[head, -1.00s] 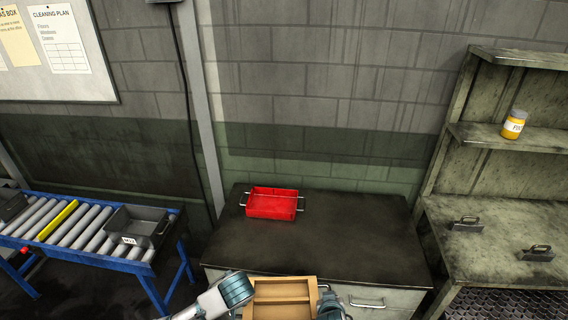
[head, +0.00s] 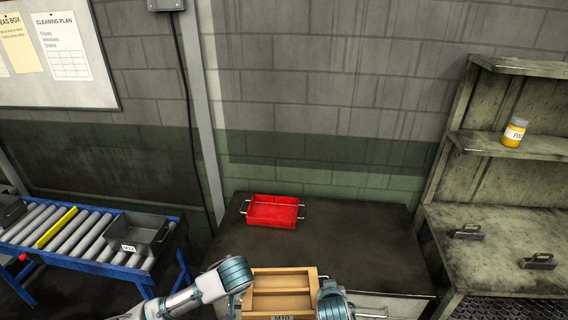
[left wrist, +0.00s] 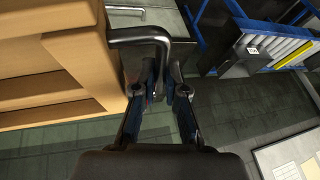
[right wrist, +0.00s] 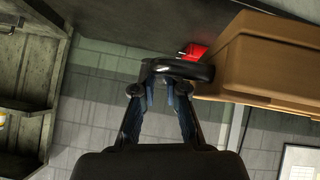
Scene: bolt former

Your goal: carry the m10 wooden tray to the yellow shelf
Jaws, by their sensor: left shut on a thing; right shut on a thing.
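The wooden tray (head: 281,282), marked M10 on its front, is between my two grippers at the bottom of the head view, near the front edge of the dark worktop. My left gripper (left wrist: 157,88) is shut on the tray's dark metal handle in the left wrist view, with the wooden side (left wrist: 60,60) to the left. My right gripper (right wrist: 162,88) is shut on the other dark handle in the right wrist view, with the tray (right wrist: 265,65) to the right. In the head view the fingertips are hidden. No yellow shelf is visible.
A red tray (head: 272,212) with metal handles stands on the dark worktop (head: 345,240). A roller conveyor (head: 75,240) at the left carries a grey bin (head: 140,236). At the right, a worn shelf unit (head: 485,200) holds a yellow jar (head: 514,134).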

